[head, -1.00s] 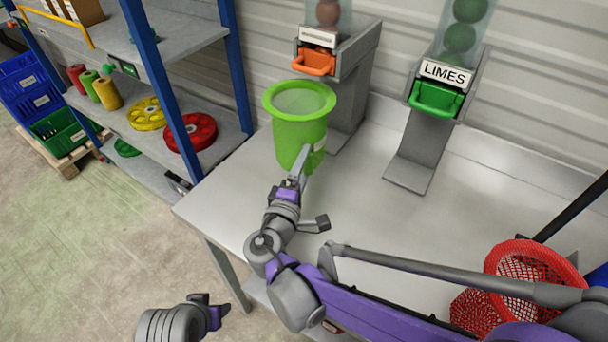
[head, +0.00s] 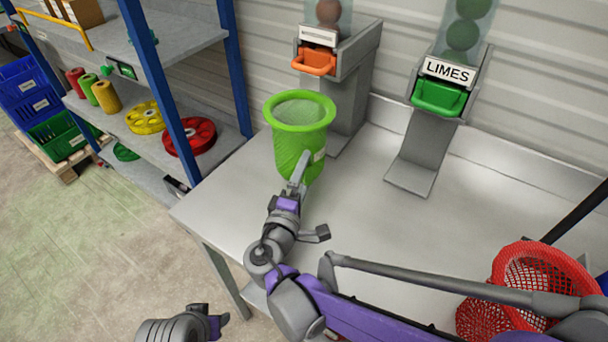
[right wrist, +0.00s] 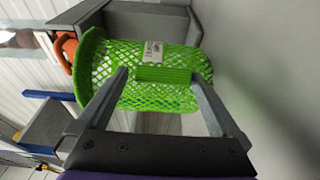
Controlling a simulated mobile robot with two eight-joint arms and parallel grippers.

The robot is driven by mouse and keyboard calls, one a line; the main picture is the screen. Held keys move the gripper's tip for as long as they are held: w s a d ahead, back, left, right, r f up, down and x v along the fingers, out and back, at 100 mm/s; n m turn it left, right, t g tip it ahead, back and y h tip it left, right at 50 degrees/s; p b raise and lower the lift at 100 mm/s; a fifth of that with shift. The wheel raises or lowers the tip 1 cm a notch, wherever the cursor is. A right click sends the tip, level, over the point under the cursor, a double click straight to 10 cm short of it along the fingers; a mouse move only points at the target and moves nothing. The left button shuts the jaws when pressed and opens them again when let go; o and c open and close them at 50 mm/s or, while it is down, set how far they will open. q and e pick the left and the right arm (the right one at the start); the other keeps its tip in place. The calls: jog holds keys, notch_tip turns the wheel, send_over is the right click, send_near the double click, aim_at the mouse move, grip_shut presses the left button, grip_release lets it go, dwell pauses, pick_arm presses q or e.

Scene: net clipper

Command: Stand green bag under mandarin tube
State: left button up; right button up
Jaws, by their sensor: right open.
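The green mesh bag (head: 290,150) stands upright on the grey table, in front of the stand of the mandarin tube (head: 328,12). Its open rim is below and slightly left of the tube's orange gate (head: 314,62). My right gripper (head: 303,168) is at the bag's near side. In the right wrist view, its open fingers (right wrist: 163,88) lie on either side of a green block (right wrist: 164,75) on the bag (right wrist: 115,78), near a white label. The far finger is partly hidden in the head view. My left gripper (head: 222,322) is low at the picture's bottom, clear of the bag; its jaws are unclear.
The lime tube (head: 467,35) with its green gate (head: 438,97) stands to the right. A red mesh bag (head: 540,275) is at the lower right. A blue-posted shelf (head: 155,70) stands left of the table. The table's middle right is bare.

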jog(key=v, duration=1.2)
